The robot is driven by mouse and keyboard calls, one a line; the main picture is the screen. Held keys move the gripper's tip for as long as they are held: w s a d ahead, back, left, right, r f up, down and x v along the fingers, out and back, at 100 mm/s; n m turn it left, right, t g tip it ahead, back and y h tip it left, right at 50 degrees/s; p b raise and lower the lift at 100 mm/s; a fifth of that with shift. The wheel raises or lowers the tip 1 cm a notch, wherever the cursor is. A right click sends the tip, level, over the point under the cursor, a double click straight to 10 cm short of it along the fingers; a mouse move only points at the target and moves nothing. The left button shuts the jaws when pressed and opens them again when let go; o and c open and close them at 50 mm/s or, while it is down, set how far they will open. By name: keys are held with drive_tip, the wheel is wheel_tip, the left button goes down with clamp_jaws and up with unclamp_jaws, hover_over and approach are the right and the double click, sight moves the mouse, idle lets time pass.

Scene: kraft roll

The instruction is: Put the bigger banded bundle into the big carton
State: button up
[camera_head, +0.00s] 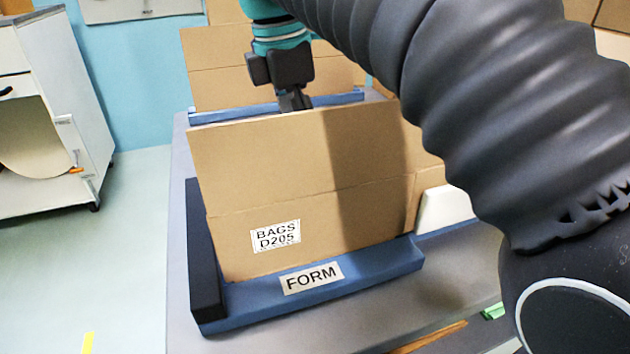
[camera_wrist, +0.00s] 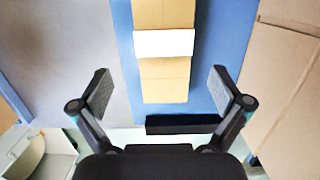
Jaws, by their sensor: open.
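In the wrist view, a brown bundle with a white band (camera_wrist: 165,75) lies on a blue surface, its near end between the two fingers of my gripper (camera_wrist: 160,83). The fingers are open, with a gap on each side of the bundle. In the head view my gripper (camera_head: 295,101) points down behind the top edge of a cardboard carton (camera_head: 290,160) labelled BAGS D205, which hides what is below the fingers. A cardboard wall (camera_wrist: 290,90) stands to the right in the wrist view. I cannot tell whether the bundle is the bigger one.
The labelled carton stands in a blue holder marked FORM (camera_head: 350,283) with a black side bar (camera_head: 203,260). More cardboard (camera_head: 215,75) stands behind it, beyond a blue strip. A white cabinet (camera_head: 45,100) is at the left.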

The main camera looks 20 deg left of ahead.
drive_tip(key=shift+w+d+f+b, duration=0.1)
drive_tip(key=shift+d+f+b, duration=0.15)
drive_tip(key=shift+f, duration=0.75)
drive_tip(key=shift+w+d+f+b, duration=0.1)
drive_tip(key=shift+d+f+b, duration=0.2)
drive_tip(key=shift+f, duration=0.75)
drive_tip(key=shift+w+d+f+b, duration=0.1)
drive_tip(key=shift+d+f+b, duration=0.15)
drive_tip(key=shift+f, duration=0.75)
drive_tip(key=c, duration=1.4)
wheel_tip(320, 180, up, 10)
drive_tip(key=p, duration=0.3)
